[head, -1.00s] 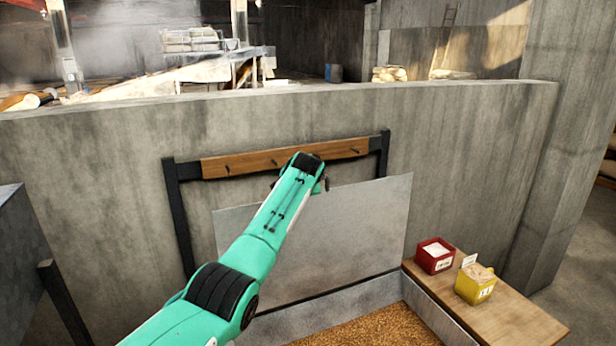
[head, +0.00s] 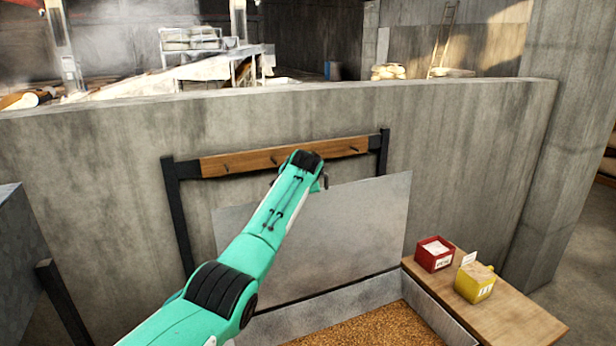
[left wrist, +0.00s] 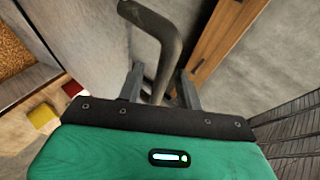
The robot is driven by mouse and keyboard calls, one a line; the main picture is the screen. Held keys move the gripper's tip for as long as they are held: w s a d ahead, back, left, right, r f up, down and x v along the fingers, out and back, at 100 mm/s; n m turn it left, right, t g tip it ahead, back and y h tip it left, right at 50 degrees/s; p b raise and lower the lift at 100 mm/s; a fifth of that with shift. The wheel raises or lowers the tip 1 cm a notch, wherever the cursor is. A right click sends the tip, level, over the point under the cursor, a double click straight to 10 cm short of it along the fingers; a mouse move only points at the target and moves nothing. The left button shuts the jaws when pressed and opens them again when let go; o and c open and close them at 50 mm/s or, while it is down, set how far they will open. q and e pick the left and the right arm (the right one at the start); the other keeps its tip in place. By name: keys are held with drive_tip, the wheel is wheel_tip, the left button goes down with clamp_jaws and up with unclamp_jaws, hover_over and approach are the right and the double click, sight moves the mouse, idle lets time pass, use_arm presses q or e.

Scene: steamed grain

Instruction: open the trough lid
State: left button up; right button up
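The trough lid (head: 350,235) is a grey metal sheet. It stands raised, nearly upright, behind the trough (head: 385,330), which shows brown grain inside. My left arm crosses in front of the lid and hides part of it. My left gripper (head: 322,184) is at the lid's top edge, mostly hidden by its wrist in the head view. In the left wrist view, the two fingers of the left gripper (left wrist: 160,88) stand apart on both sides of a dark bent bar handle (left wrist: 158,45). A narrow gap shows beside the bar. My right gripper is out of view.
A wooden rail with pegs (head: 245,162) on dark posts stands behind the lid, before a concrete wall (head: 100,150). A wooden shelf (head: 500,315) at right holds a red box (head: 434,262) and a yellow box (head: 475,288).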

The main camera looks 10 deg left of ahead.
use_arm(q)
drive_tip(key=b+v, duration=0.6)
drive_tip(key=v, duration=0.7)
drive_tip(key=shift+s+r+b, duration=0.2)
drive_tip(key=shift+s+b, duration=0.1)
